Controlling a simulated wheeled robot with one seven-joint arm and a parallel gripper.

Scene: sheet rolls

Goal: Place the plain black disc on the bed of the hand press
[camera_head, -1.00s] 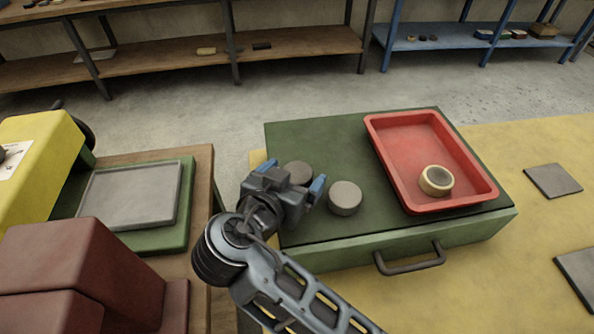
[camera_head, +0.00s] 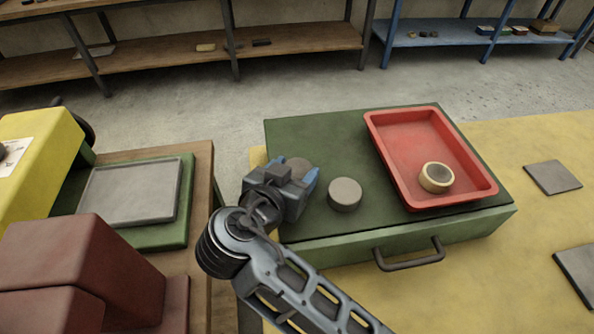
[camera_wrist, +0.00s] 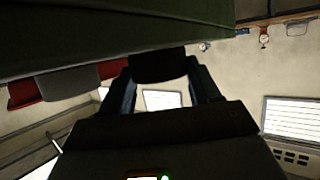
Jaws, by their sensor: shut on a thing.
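My gripper (camera_head: 291,176) is over the left part of the green drawer box. It is shut on a plain dark disc (camera_head: 298,164), which is mostly hidden behind it in the head view. The wrist view shows the disc (camera_wrist: 158,66) between the two fingers, close against the green surface. I cannot tell whether it touches the box. A second plain, grey-looking disc (camera_head: 345,194) lies just to the right of my gripper. The hand press (camera_head: 38,150) is yellow and green at the left. Its flat grey bed (camera_head: 130,192) is bare.
A red tray (camera_head: 388,150) on the green box (camera_head: 330,130) holds a cream-rimmed disc (camera_head: 436,177). Dark red blocks (camera_head: 75,265) stand in front of the press bed. A gap separates the wooden press table (camera_head: 200,190) from the yellow table (camera_head: 515,155), which has dark square plates (camera_head: 553,180).

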